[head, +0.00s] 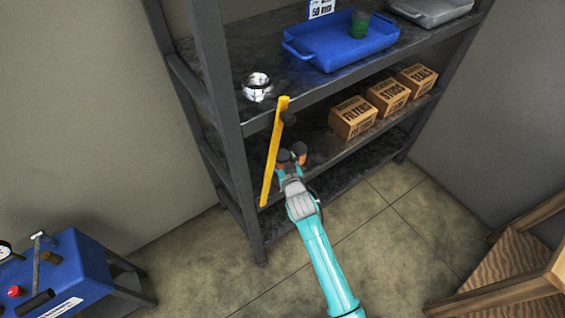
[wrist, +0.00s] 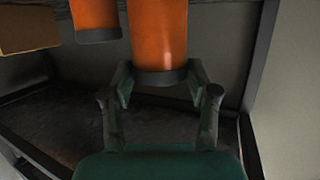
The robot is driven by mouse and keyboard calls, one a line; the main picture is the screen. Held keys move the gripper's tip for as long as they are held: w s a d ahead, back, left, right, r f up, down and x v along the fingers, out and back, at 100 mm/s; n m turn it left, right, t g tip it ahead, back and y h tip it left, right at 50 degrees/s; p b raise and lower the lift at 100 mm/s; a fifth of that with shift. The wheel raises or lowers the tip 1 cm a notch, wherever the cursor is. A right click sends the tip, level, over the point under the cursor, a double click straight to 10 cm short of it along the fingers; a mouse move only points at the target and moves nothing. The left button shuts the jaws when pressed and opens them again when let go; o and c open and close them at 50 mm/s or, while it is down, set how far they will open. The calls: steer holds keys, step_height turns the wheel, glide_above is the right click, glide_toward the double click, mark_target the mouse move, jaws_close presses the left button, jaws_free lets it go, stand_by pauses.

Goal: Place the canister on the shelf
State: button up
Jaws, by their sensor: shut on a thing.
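My gripper (head: 289,170) is at the front of the middle shelf level, at the end of my teal arm. In the wrist view its two fingers (wrist: 160,88) are closed around the lower end of an orange canister (wrist: 158,35) with a dark rim. A second orange canister (wrist: 96,18) stands beside it, apart from the fingers. In the head view both show small and partly hidden: one dark-topped canister (head: 283,157) at the gripper and another (head: 299,150) to its right. The dark metal shelf (head: 226,135) has several levels. I cannot tell whether the held canister touches a shelf board.
A yellow bar (head: 273,150) stands upright just left of my gripper. Cardboard boxes (head: 353,118) sit on the middle level to the right. A blue tray (head: 340,45) and a shiny metal part (head: 257,87) are on the upper level. A blue machine (head: 65,280) stands at lower left.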

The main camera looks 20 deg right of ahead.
mark_target(282, 163)
steer(key=shift+w, duration=0.6)
steer(key=shift+f, duration=1.75)
steer(key=shift+f, duration=0.1)
steer(key=o, duration=1.2)
steer(key=v, duration=1.2)
